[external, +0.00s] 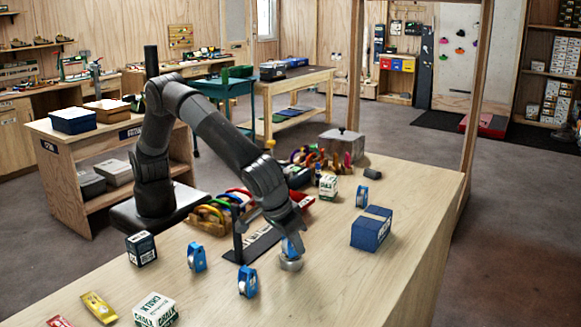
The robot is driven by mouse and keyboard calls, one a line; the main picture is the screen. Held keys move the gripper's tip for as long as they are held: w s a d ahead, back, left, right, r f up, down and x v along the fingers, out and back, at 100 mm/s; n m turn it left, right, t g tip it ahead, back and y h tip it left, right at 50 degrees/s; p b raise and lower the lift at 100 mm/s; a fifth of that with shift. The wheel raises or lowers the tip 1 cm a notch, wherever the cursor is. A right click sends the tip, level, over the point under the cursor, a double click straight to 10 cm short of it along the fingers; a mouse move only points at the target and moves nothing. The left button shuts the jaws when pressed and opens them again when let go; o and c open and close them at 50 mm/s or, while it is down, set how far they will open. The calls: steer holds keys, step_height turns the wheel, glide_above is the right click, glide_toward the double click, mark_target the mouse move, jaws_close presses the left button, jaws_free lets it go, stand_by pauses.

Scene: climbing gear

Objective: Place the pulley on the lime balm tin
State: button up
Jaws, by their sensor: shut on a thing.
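My gripper (296,232) points down over the table and is shut on a blue pulley (290,248). The pulley is upright, and my gripper hides its upper part. Directly below it is a low, round, silver-grey tin (291,265). The pulley's lower end meets the tin's top in the picture; I cannot tell whether it rests on it or hangs just above. No lime colour or label can be made out on the tin. Other blue pulleys stand at the front (247,282), to the left (196,257) and at the back right (361,197).
On the wooden table (330,290) are a dark box (141,248), a white-and-green chalk box (155,311), another chalk box (328,187), a blue block (371,229) and a yellow packet (99,307). Colourful gear stands behind my gripper. The front right is clear.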

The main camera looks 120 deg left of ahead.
steer(key=shift+f, duration=0.2)
steer(key=o, duration=1)
steer(key=shift+r, duration=0.1)
